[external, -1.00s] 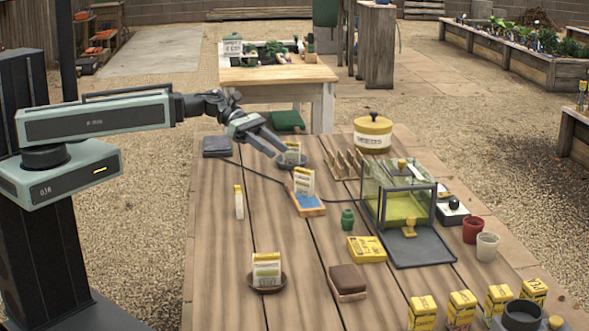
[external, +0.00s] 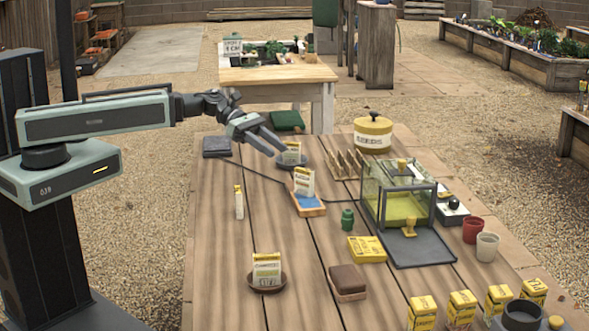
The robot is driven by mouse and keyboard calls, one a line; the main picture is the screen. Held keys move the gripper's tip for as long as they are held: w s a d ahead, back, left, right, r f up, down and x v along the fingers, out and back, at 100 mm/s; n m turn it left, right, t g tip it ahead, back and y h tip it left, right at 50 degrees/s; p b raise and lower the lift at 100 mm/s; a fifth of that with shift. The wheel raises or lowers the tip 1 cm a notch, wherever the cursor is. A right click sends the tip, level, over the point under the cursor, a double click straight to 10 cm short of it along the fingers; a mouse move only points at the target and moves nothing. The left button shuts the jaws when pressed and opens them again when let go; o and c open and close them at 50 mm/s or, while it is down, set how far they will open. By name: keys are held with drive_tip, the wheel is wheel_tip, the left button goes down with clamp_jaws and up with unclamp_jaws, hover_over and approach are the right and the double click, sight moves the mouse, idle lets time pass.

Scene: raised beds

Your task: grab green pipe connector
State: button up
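A small green piece (external: 347,218), which looks like the pipe connector, stands upright on the wooden table, left of the clear-walled box. My gripper (external: 279,148) is at the far left part of the table, pointing down and to the right. Its two fingers look apart, with nothing visible between them. The green piece is well away from my gripper, nearer the camera and to the right.
A seed packet on a wooden tray with blue (external: 307,203) stands between my gripper and the green piece. The clear-walled box (external: 398,200) and a yellow packet (external: 367,249) are close to the green piece. A cable crosses the table.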

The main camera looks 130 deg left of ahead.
drive_tip(key=o, duration=0.4)
